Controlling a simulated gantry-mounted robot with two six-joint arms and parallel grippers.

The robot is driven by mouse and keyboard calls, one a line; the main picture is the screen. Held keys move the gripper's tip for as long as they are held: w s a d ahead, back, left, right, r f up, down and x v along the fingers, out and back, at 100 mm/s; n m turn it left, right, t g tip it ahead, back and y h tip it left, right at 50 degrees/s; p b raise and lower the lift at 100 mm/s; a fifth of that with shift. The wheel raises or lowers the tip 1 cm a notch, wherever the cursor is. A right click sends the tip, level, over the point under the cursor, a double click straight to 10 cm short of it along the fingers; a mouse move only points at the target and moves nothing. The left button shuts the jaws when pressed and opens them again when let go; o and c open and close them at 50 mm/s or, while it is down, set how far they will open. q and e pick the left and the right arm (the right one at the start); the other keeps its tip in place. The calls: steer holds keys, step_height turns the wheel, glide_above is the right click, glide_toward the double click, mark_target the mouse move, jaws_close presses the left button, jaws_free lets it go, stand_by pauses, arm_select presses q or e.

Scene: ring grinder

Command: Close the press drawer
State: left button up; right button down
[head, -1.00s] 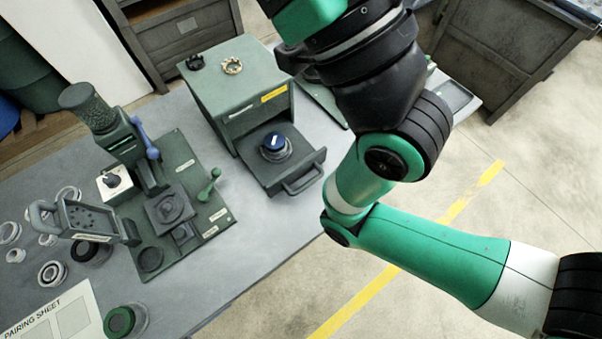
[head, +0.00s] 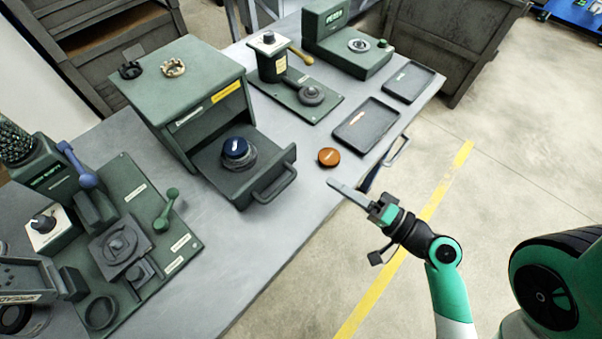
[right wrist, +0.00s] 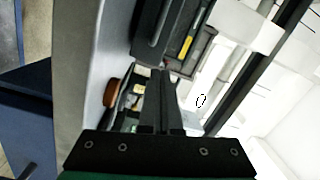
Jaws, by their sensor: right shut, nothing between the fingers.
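The press drawer (head: 222,180) is pulled out of the green press cabinet (head: 185,85) and stands open. Its front carries a dark bar handle (head: 276,184). A blue-capped round piece (head: 236,150) sits in the drawer. My right gripper (head: 335,186) is shut and empty, to the right of the drawer handle and apart from it, near the table's front edge. In the right wrist view, the shut fingers (right wrist: 160,85) point toward a dark bar and the cabinet side. My left gripper is not in view.
Dark trays (head: 366,126) and a green device (head: 345,45) stand at the back right. A green fixture plate (head: 135,225) is to the left. Bare table lies before the drawer.

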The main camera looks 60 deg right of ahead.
steer(key=s+f+m, duration=0.1)
steer(key=m, duration=0.1)
steer(key=s+a+f+m+h, duration=0.1)
steer(key=s+m, duration=0.1)
steer(key=shift+s+a+f+b, duration=0.2)
steer(key=shift+s+b, duration=0.05)
steer(key=shift+b, duration=0.05)
steer(key=shift+w, duration=0.1)
steer(key=shift+w+d, duration=0.2)
steer(key=shift+w, duration=0.85)
steer(key=p, duration=0.4)
glide_toward(291, 159)
steer(key=w, duration=0.2)
steer(key=w+p, duration=0.1)
steer(key=w+d+p, duration=0.1)
steer(key=w, duration=0.1)
steer(key=shift+w+r, duration=0.3)
steer(key=shift+w, duration=0.05)
steer(key=shift+w+f, duration=0.1)
steer(key=shift+w, duration=0.45)
steer(key=shift+d, duration=0.1)
